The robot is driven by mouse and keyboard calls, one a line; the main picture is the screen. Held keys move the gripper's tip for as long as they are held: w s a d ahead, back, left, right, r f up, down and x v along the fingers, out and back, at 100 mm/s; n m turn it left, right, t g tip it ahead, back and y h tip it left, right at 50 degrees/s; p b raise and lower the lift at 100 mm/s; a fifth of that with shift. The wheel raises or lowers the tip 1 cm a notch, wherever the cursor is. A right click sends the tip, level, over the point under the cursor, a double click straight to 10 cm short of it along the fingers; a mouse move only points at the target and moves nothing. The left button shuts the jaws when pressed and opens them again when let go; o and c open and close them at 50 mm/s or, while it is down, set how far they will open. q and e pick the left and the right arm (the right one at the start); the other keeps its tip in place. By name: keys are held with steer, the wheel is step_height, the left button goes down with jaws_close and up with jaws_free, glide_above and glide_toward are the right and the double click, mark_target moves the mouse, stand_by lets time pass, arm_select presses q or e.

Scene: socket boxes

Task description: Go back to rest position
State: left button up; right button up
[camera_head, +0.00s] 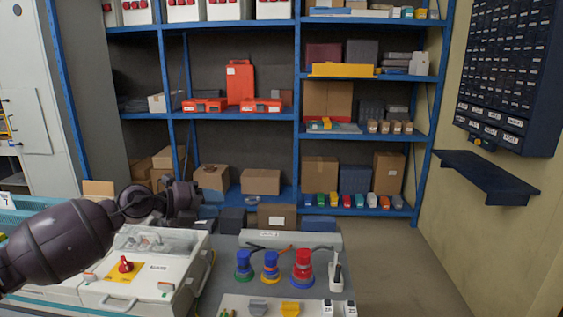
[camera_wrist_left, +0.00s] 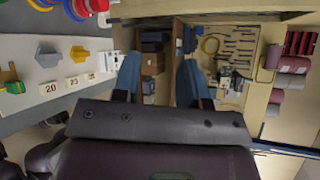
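My left arm comes in from the left in the head view, and its dark gripper (camera_head: 182,200) is above the back of a white box. The left wrist view shows its two blue fingers (camera_wrist_left: 158,75) spread apart with nothing between them. Only background shelves and a tool wall show through the gap. My right arm and gripper are not in the head view.
The white box (camera_head: 150,266) with a red rotary switch is below my left arm. Blue, yellow and red plugs (camera_head: 271,268) stand to its right. A white panel (camera_wrist_left: 50,75) holds grey and yellow connectors. Blue shelving (camera_head: 297,120) stands behind; floor at right is clear.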

arm_select(q)
steer(key=s+a+f+n+t+y, duration=0.1)
steer(key=s+a+f+n+y, duration=0.3)
steer(key=s+f+n, duration=0.7)
steer(key=s+a+f+n+t+y, duration=0.1)
steer(key=s+a+f+n+y, duration=0.2)
steer(key=s+f+n, duration=0.8)
steer(key=s+a+f+n+t+y, duration=0.1)
steer(key=s+a+f+n+y, duration=0.3)
steer(key=s+f+n, duration=0.7)
steer(key=s+f+y, duration=0.1)
steer(key=s+f, duration=0.2)
steer(key=shift+s+a+t+y, duration=0.15)
steer(key=shift+a+t+y, duration=0.15)
steer(key=shift+t+y, duration=0.1)
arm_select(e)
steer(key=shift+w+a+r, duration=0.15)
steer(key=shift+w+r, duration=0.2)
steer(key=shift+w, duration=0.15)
arm_select(q)
steer(key=shift+f, duration=0.1)
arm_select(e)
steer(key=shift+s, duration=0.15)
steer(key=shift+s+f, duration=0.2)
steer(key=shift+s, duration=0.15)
